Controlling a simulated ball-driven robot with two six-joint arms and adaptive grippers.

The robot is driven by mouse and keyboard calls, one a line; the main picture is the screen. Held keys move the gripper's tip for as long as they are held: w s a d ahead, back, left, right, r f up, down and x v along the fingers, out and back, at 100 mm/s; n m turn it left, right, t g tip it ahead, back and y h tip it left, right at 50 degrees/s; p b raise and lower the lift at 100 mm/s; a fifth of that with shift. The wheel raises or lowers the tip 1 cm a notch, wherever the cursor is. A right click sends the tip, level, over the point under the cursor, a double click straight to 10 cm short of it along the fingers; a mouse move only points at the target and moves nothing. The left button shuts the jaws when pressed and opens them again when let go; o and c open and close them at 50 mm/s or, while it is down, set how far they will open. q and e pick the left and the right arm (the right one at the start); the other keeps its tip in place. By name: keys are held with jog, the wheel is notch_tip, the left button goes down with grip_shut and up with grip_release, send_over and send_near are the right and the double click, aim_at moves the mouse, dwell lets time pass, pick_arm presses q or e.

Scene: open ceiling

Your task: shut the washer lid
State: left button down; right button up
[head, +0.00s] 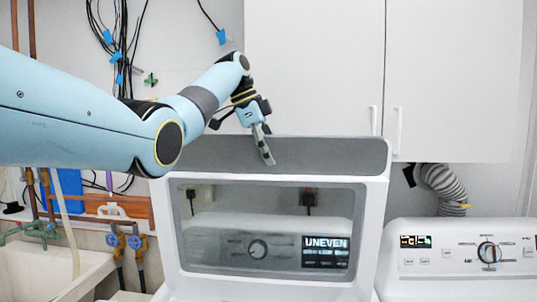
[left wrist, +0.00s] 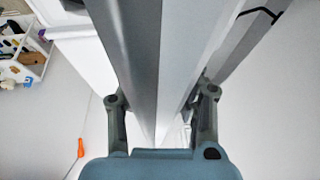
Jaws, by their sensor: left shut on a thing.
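The washer lid (head: 275,153) stands raised and upright, with a grey top band, a white frame and a large window. Through the window show a dial and a display reading UNEVEN. My left gripper (head: 264,150) reaches down over the lid's top edge near its middle, one finger lying in front of the grey band. In the left wrist view the lid's edge (left wrist: 140,50) runs between the two fingers of the left gripper (left wrist: 160,112), which is shut on it. The far finger is hidden in the head view. My right gripper is not in view.
A second machine with a dial panel (head: 470,258) stands at the right, a silver duct (head: 440,183) behind it. White cabinets (head: 315,65) hang above and behind the lid. A sink (head: 50,270) with pipes and blue-handled valves is at the left.

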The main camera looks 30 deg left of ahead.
pick_arm(q)
jog(key=shift+s+d+f, duration=0.1)
jog(key=shift+s, duration=0.2)
jog(key=s+d+f+t+y+b, duration=0.1)
jog(key=s+d+f, duration=0.4)
jog(key=s, duration=0.5)
jog(key=s+d+f+m+t+y+b, duration=0.1)
jog(key=s+d+f+t+b, duration=0.2)
jog(key=s, duration=0.8)
notch_tip(320, 180, down, 3)
jog(key=d+b, duration=0.2)
jog(key=shift+s+d+t+b, duration=0.2)
jog(key=shift+s+t+b, duration=0.1)
jog(key=shift+t+b, duration=0.1)
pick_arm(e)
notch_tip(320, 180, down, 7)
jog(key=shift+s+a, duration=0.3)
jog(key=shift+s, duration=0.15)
